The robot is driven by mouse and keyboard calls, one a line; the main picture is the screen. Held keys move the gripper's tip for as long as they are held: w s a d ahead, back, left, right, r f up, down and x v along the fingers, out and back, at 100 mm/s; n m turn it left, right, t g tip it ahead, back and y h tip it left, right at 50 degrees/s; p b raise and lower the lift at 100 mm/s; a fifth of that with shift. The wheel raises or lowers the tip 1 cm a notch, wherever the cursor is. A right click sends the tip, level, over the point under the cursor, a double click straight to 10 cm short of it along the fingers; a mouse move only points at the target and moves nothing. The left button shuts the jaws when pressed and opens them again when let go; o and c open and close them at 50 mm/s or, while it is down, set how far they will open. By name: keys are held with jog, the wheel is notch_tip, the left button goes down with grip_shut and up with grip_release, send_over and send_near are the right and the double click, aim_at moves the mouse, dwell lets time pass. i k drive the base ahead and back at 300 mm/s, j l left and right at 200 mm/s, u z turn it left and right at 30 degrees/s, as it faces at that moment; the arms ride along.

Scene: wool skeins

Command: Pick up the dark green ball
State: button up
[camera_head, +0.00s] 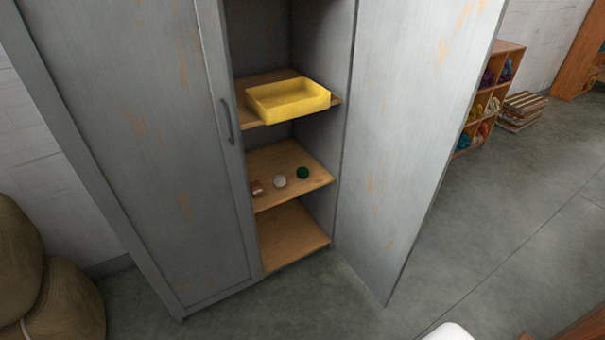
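The dark green ball (303,173) rests on the middle wooden shelf (302,154) of an open grey metal cabinet. It is the rightmost of the small things on that shelf. A white ball (280,182) lies to its left, a little apart from it. A small brown and white item (257,188) sits further left by the closed door's edge, partly hidden. My gripper is not in view.
A yellow tray (290,113) stands on the shelf above. The lowest shelf (291,238) looks bare. The left cabinet door (140,150) is closed and the right one (396,130) stands open. Sacks (62,300) lie at the lower left. Concrete floor (500,225) is clear at right.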

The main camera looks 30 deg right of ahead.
aim_at(302, 173)
jog(key=i+j+u, duration=0.1)
jog(key=i+u, duration=0.15)
jog(key=i, duration=0.55)
jog(key=i+l+u, duration=0.2)
jog(key=l, duration=0.35)
jog(key=l+u, duration=0.15)
jog(key=l, duration=0.35)
jog(key=i+l+u, duration=0.1)
jog(key=l, duration=0.35)
jog(key=i+l, duration=0.1)
jog(key=l, duration=0.35)
jog(key=i+l+u, duration=0.15)
jog(key=l, duration=0.3)
jog(key=k+j, duration=0.05)
